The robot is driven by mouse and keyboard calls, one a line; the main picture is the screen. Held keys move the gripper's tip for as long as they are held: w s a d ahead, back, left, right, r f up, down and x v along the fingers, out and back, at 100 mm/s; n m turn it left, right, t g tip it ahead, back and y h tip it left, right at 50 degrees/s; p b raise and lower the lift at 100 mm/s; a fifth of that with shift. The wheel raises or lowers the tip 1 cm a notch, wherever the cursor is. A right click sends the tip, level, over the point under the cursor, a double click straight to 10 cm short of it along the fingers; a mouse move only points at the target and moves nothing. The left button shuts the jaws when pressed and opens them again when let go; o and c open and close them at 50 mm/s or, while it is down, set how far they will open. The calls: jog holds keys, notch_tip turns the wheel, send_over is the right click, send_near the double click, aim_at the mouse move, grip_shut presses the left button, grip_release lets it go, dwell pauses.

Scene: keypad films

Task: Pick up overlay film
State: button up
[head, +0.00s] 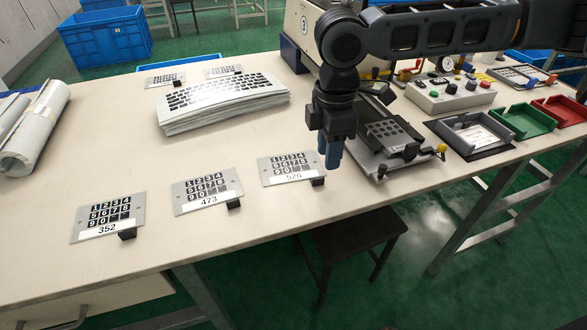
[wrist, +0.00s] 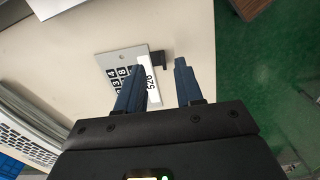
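Three grey keypad films with black number keys lie in a row near the table's front edge in the head view. They are labelled 352 (head: 108,214), 473 (head: 207,190) and 526 (head: 291,168). Each has a small black tab at its lower right corner. My gripper (head: 331,158) points down above the table, just right of film 526. In the wrist view my gripper (wrist: 159,74) is open, its blue fingers apart with nothing between them. Film 526 (wrist: 118,60) and its black tab (wrist: 158,58) show just past the fingertips, partly covered by the left finger.
A stack of keypad sheets (head: 222,112) lies behind the films, with two more plates (head: 165,80) at the back. Right of my gripper stands a fixture with a yellow knob (head: 441,148), then grey, green (head: 524,121) and red trays. Rolled sheets (head: 38,125) lie at left.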

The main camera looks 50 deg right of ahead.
aim_at(324, 177)
jog(key=f, duration=0.6)
jog(key=shift+a, duration=0.3)
grip_shut()
